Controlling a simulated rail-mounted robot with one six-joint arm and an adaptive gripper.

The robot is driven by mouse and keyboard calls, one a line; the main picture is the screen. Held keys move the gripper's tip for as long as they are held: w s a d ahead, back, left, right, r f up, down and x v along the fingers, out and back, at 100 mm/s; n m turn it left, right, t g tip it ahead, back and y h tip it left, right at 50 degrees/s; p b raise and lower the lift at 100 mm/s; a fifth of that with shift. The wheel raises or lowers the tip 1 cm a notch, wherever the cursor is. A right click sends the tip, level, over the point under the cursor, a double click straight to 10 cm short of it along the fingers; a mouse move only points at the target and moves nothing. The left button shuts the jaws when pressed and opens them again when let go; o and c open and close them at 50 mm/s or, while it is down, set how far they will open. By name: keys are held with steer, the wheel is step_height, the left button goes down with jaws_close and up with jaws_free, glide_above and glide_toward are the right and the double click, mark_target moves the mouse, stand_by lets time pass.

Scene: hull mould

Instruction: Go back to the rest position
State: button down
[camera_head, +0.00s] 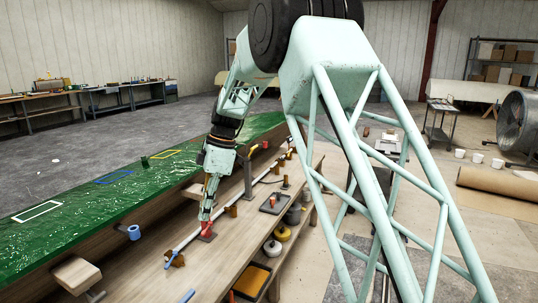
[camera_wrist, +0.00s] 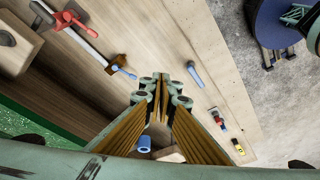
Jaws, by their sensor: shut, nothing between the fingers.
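My gripper (camera_head: 205,222) hangs at the end of my mint-green arm, pointing down over the wooden bench (camera_head: 140,265) beside the green hull mould (camera_head: 70,205). In the wrist view my gripper (camera_wrist: 163,88) has its fingers together with nothing between them. In the head view its tip overlaps a red clamp part (camera_head: 207,235) on a long metal bar; I cannot tell whether they touch. The rest position itself is not marked in either view.
A blue cylinder (camera_head: 133,232) stands by the mould, and a blue stick (camera_head: 187,296) lies on the bench. A wooden block (camera_head: 76,274) sits at the front left. Pots (camera_head: 272,248) and a tray (camera_head: 273,204) lie right of my gripper. Open floor (camera_head: 60,140) lies beyond the mould.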

steer(key=s+d+r+m+t+h, duration=0.15)
steer(key=s+d+r+m, duration=0.35)
steer(key=s+d+r, duration=0.65)
steer(key=s+d+r+m+t+y, duration=0.15)
steer(key=s+d+r+m, duration=0.6)
steer(key=d, duration=0.75)
steer(key=s+d+m+t+h, duration=0.1)
steer(key=s+d+m, duration=0.2)
steer(key=s, duration=0.7)
steer(key=s+d+f+m+h, duration=0.1)
steer(key=s+d+m, duration=0.2)
steer(key=s+d, duration=0.4)
steer(key=s+d+f+m+t+h, duration=0.1)
steer(key=s+d+m, duration=0.2)
steer(key=s, duration=1.2)
steer(key=shift+d+f+t, duration=0.15)
steer(key=shift+d+t, duration=0.15)
steer(key=shift+d, duration=1)
steer(key=shift+m, duration=0.25)
